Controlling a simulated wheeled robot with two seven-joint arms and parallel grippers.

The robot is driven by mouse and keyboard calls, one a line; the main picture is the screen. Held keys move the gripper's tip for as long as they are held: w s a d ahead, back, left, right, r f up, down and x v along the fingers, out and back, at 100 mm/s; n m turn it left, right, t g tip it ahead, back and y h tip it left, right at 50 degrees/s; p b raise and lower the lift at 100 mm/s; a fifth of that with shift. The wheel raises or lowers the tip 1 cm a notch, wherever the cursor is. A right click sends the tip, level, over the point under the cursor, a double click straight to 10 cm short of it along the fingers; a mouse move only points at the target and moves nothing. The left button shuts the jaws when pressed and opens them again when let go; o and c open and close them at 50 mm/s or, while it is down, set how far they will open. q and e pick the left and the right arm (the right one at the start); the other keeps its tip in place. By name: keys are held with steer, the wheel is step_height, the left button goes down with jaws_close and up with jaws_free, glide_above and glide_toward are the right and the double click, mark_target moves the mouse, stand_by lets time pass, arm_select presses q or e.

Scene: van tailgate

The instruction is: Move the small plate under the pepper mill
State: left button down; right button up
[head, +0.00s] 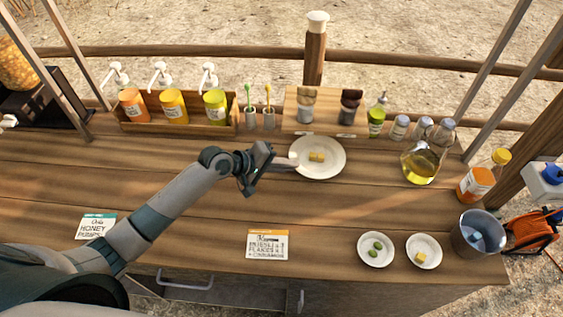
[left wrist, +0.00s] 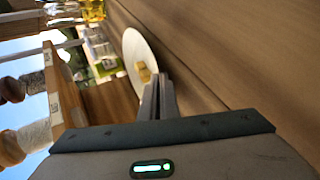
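A round white plate (head: 328,169) with a yellow block (head: 317,157) on it is at the middle back of the counter; the plate also shows in the left wrist view (left wrist: 134,43). My left gripper (head: 294,162) is at the plate's left rim. Its fingers (left wrist: 157,92) are close together and appear shut on the rim. Two mill-like items, one brown (head: 306,105) and one dark (head: 350,106), stand at the wooden rack; I cannot tell which is the pepper mill. My right gripper is out of view.
The wooden rack (head: 293,123) is just behind the plate. A green bottle (head: 376,120), small shakers and an oil bottle (head: 421,164) stand to its right. A metal bucket (head: 477,232) is at the right edge. A printed card (head: 267,244) lies in front; the middle counter is clear.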

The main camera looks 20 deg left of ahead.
arm_select(q)
steer(key=shift+w+d+p, duration=0.2)
steer(key=shift+d+p, duration=0.2)
steer(key=shift+d, duration=0.6)
steer(key=shift+w+d+p, duration=0.25)
steer(key=shift+d+p, duration=0.1)
steer(key=shift+d, duration=0.7)
steer(key=shift+w+d+p, duration=0.2)
steer(key=shift+d+p, duration=0.2)
steer(key=shift+d, duration=0.6)
steer(key=c, duration=1.9)
jaws_free()
steer(key=shift+f, duration=0.1)
steer(key=shift+c, duration=0.2)
steer(key=shift+s+a+f, duration=0.15)
steer(key=shift+s+a+r, duration=0.25)
steer(key=shift+s+a, duration=0.05)
steer(key=shift+a, duration=0.1)
steer(key=b+v, duration=0.3)
steer(key=v, duration=1.3)
steer(key=shift+r+b, duration=0.3)
steer(key=shift+r, duration=0.05)
steer(key=shift+d+r, duration=0.1)
